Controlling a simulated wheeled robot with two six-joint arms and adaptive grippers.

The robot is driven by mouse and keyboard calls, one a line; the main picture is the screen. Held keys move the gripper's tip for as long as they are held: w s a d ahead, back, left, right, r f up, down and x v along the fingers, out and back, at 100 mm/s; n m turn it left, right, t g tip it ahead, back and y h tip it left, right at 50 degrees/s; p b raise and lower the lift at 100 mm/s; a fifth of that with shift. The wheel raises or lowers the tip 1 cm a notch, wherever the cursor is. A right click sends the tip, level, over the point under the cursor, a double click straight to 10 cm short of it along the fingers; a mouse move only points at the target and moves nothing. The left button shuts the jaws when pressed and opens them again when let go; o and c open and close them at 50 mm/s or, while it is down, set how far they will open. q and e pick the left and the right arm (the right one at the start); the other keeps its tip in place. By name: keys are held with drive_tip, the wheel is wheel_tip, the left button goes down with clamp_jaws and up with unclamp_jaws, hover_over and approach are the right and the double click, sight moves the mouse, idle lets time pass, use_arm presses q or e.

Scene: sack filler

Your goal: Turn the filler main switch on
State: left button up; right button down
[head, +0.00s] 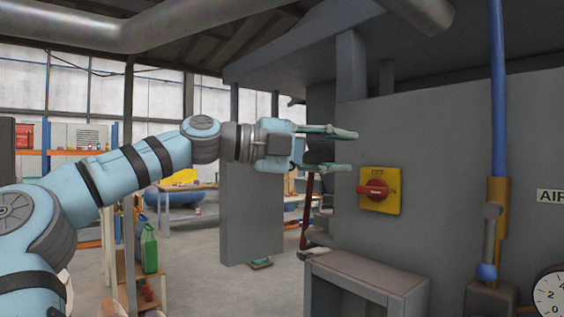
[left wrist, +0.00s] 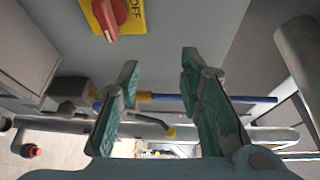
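The filler main switch is a red rotary handle (head: 376,190) on a yellow plate (head: 393,176) fixed to the grey cabinet wall. The handle lies roughly level in the head view, with lettering above it. In the left wrist view the handle (left wrist: 111,17) is at the top edge, partly cut off, and the plate (left wrist: 133,18) reads OFF. My left gripper (head: 352,151) is open and empty, its fingers apart. It is above and left of the switch, not touching it. Its fingers (left wrist: 159,68) also show in the left wrist view. My right gripper is out of view.
The grey cabinet wall (head: 440,130) fills the right side. A blue pipe with a brass-coloured valve (head: 497,200) and a gauge (head: 551,293) are right of the switch. A grey box (head: 370,275) projects below it. A grey panel (head: 251,215) stands behind my left arm.

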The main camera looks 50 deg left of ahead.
use_arm(q)
drive_tip(key=b+v, duration=0.3)
drive_tip(key=v, duration=0.5)
drive_tip(key=shift+a+f, duration=0.25)
drive_tip(key=shift+f, duration=0.5)
